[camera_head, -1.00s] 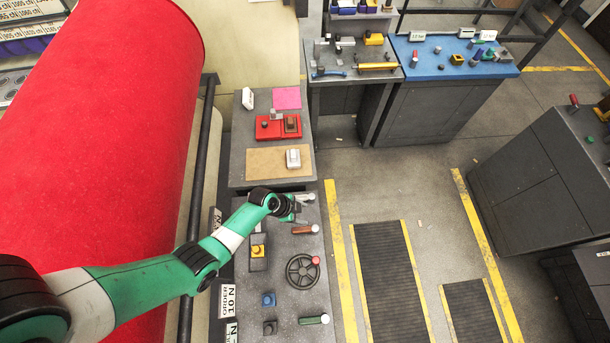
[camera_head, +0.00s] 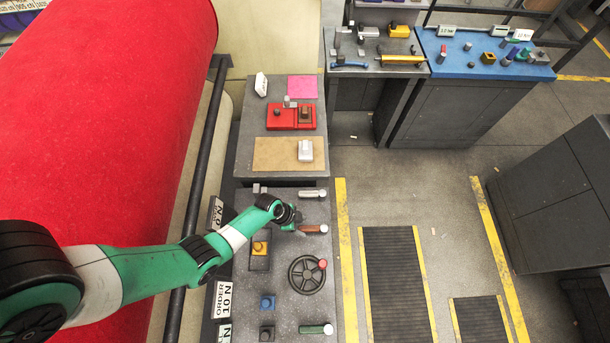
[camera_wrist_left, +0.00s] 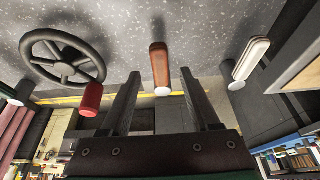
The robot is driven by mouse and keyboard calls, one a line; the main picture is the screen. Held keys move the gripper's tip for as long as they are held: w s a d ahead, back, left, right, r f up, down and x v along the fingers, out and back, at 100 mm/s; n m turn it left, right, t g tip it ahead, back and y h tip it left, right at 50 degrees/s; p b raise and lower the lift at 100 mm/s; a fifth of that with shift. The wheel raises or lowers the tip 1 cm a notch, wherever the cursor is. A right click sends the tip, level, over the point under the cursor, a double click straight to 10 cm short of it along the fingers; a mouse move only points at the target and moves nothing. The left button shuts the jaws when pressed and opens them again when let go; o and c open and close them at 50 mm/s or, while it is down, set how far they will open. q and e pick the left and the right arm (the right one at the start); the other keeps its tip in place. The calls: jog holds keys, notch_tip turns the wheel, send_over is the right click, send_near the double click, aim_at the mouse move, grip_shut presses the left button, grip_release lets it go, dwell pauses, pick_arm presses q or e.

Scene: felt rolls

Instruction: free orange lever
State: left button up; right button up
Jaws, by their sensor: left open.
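The orange lever (camera_head: 313,229), brownish orange with a pale end, lies on the grey speckled console (camera_head: 285,215) in the head view. In the left wrist view the orange lever (camera_wrist_left: 160,65) appears straight ahead, between the fingertips in the picture. My left gripper (camera_head: 297,226) is at the lever's left end in the head view and partly hides it. In the left wrist view my left gripper (camera_wrist_left: 160,85) has its two fingers apart with nothing held. I cannot tell whether a finger touches the lever. My right gripper is not in view.
A white lever (camera_head: 313,193) lies beyond the orange one. A black handwheel (camera_head: 293,283) with a red knob (camera_head: 322,264) is on the near side. A green lever (camera_head: 314,329) and yellow (camera_head: 259,247) and blue (camera_head: 267,302) buttons stand nearer. A red felt roll (camera_head: 100,120) fills the left.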

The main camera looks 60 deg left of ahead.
aim_at(306, 228)
pick_arm(q)
jog(key=b+x, duration=0.2)
jog(key=x, duration=0.1)
jog(key=shift+w+d+f, duration=0.1)
jog(key=shift+w+f, duration=0.05)
jog(key=shift+f, duration=0.2)
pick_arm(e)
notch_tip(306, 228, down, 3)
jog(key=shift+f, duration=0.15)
pick_arm(q)
grip_shut()
dwell(0.8)
